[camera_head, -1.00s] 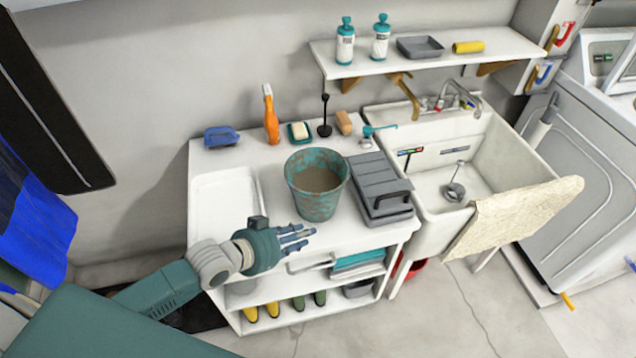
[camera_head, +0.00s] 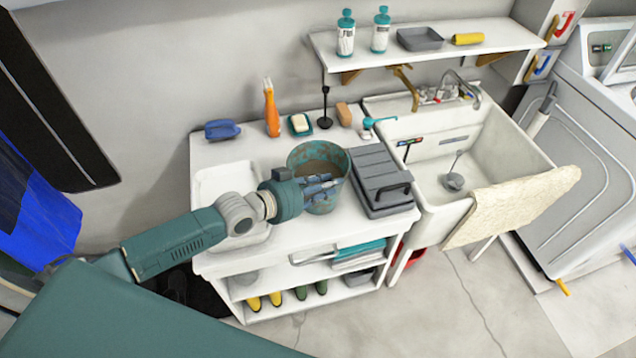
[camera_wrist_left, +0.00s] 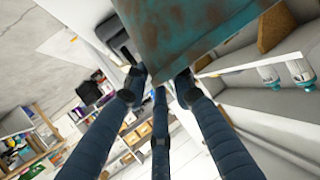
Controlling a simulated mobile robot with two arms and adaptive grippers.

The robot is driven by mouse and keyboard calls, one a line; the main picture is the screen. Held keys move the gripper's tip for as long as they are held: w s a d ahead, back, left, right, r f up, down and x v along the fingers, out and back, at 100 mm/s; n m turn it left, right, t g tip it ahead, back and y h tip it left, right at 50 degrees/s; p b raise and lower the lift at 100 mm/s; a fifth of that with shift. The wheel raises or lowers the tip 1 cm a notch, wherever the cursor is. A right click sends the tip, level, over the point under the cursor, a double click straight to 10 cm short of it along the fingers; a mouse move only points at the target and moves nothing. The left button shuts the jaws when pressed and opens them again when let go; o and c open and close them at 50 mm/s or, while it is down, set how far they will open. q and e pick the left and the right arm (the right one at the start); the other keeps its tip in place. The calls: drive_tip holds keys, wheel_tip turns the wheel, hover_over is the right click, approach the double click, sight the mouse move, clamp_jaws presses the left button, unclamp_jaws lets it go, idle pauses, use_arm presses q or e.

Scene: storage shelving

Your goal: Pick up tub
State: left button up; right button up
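The tub looks like a teal, rust-stained bucket (camera_head: 331,158) with brown contents, upright on the white counter. My left gripper (camera_head: 322,188) is at its near left side, its fingers covering part of its front wall. In the left wrist view, the tub's rusty wall (camera_wrist_left: 205,35) fills the top. The gripper's dark blue fingers (camera_wrist_left: 160,82) reach toward its lower edge, straight and spaced apart. Nothing is visibly clasped between them; I cannot tell whether the tips touch the wall. My right gripper is not in view.
A grey lidded case (camera_head: 372,170) stands close right of the tub. A white sink (camera_head: 490,160) adjoins the counter. An orange spray bottle (camera_head: 271,108), soap dish (camera_head: 300,124) and black plunger-like tool (camera_head: 325,118) stand behind. A white basin (camera_head: 228,178) is set in at left.

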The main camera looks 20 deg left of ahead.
use_arm(q)
drive_tip(key=x, duration=0.3)
drive_tip(key=shift+w+d, duration=0.15)
drive_tip(key=shift+d, duration=0.05)
drive_tip(key=shift+a, duration=0.1)
drive_tip(key=shift+c, duration=0.8)
clamp_jaws()
drive_tip(key=shift+r, duration=0.1)
